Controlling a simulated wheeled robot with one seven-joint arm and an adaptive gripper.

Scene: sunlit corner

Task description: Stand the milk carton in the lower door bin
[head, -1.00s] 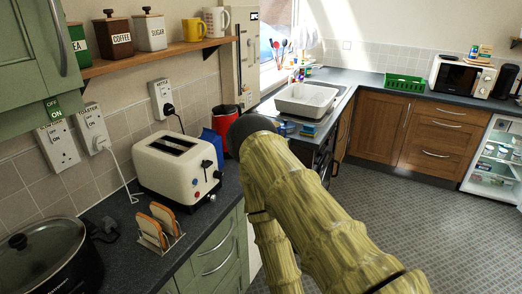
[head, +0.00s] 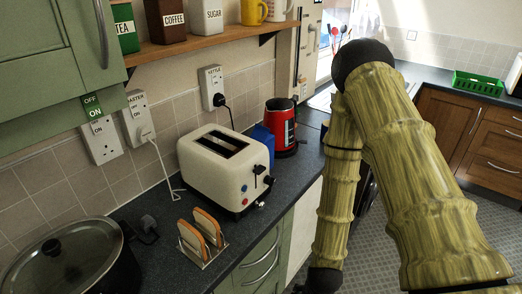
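I cannot make out a milk carton for certain. A blue object (head: 262,136) stands behind the toaster on the left counter, mostly hidden, and I cannot tell what it is. The open fridge and its door bins are outside the current view. My bamboo-textured arm fills the right middle of the head view, bent at a dark elbow, with its forearm hanging down past the counter's front edge. A dark joint of it shows at the bottom edge. My gripper is below the picture, so its fingers and anything in them are hidden.
The left counter (head: 140,210) holds a cream toaster (head: 222,170), a toast rack (head: 202,240) with toast, a dark lidded pot (head: 65,265) and a red kettle (head: 281,128). A green crate (head: 477,84) is on the far counter. Some grey floor (head: 485,222) is clear at right.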

